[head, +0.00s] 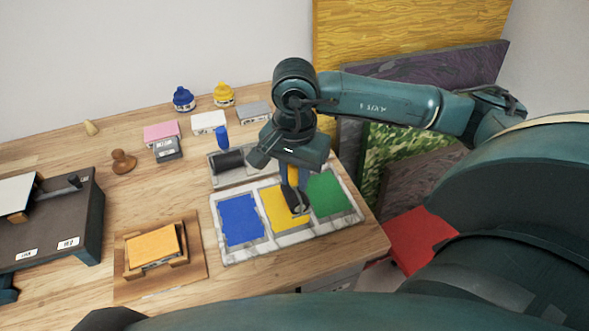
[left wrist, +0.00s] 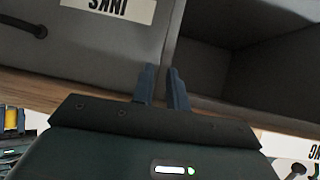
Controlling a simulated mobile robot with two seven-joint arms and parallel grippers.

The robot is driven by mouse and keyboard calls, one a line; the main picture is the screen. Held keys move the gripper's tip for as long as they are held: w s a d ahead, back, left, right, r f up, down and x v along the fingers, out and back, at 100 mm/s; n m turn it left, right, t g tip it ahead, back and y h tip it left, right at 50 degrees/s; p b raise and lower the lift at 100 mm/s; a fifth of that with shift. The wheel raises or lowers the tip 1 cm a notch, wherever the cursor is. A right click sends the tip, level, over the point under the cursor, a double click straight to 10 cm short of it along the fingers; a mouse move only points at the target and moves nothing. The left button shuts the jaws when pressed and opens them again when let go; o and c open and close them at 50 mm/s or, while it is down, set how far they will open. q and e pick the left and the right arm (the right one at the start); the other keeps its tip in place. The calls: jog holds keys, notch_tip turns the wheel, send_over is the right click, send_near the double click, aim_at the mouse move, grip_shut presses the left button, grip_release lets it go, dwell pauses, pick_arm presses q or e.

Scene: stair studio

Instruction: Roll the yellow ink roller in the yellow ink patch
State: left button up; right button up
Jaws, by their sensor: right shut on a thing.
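My right gripper (head: 293,186) comes down from above, shut on the yellow ink roller. The roller's yellow handle (head: 292,173) shows between the fingers. Its lower end is over the yellow ink patch (head: 275,206); most of it is hidden by the gripper, and I cannot tell whether it touches the ink. The patch lies between the blue patch (head: 240,219) and the green patch (head: 331,193) on a pale marbled slab (head: 251,252). In the left wrist view my left gripper (left wrist: 162,72) is empty, its fingers a little apart.
A rack (head: 234,182) with a black roller and a blue handle stands behind the slab. An orange block in a wooden jig (head: 128,291) lies front left, a dark press (head: 60,235) further left. Ink pots and blocks stand behind. A grey cabinet (left wrist: 85,40) faces my left gripper.

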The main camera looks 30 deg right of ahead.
jog(key=shift+f+b, duration=0.35)
jog(key=shift+b, duration=0.05)
dwell(0.9)
jog(key=shift+a, duration=0.15)
